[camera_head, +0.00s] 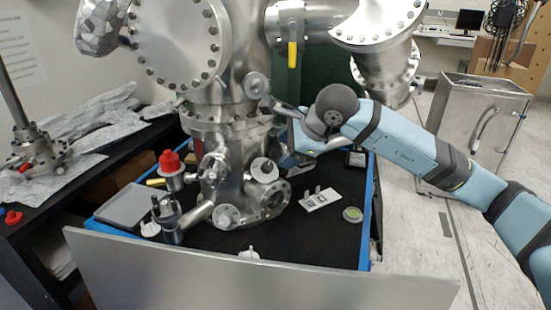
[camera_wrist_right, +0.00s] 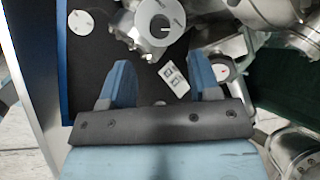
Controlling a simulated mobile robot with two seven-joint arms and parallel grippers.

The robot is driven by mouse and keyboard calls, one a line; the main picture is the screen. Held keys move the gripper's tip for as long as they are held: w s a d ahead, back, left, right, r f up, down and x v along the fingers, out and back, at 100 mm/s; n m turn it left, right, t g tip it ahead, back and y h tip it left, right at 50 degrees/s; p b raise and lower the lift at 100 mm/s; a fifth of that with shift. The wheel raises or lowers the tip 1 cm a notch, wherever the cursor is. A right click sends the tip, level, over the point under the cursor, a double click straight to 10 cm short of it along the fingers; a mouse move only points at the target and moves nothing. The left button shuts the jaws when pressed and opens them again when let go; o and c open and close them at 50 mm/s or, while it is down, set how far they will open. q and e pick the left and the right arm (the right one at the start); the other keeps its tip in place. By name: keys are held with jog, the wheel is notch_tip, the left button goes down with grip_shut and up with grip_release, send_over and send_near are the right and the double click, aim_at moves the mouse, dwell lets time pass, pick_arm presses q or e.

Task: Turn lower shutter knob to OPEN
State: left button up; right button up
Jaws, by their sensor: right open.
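My right gripper (camera_head: 290,158) is beside the right side of the steel chamber (camera_head: 235,165), low down and partly hidden by its own arm. In the right wrist view its two blue fingers (camera_wrist_right: 161,82) are wide apart with nothing held between them. A white round disc (camera_head: 264,170) faces out on the lower chamber; in the wrist view a white disc (camera_wrist_right: 155,18) shows beyond the fingertips. A smaller pale dial with a red mark (camera_wrist_right: 221,72) shows beside the right finger. I cannot tell which of these is the lower shutter knob. My left gripper is out of view.
A white card with dark marks (camera_head: 320,200) and a grey-green disc (camera_head: 352,214) lie on the black surface. A red-capped fitting (camera_head: 170,160) stands left of the chamber. A grey panel (camera_head: 260,280) crosses the front. A metal cabinet (camera_head: 485,120) stands behind at right.

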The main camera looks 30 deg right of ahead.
jog(key=v, duration=0.6)
jog(key=shift+f, duration=0.1)
dwell(0.4)
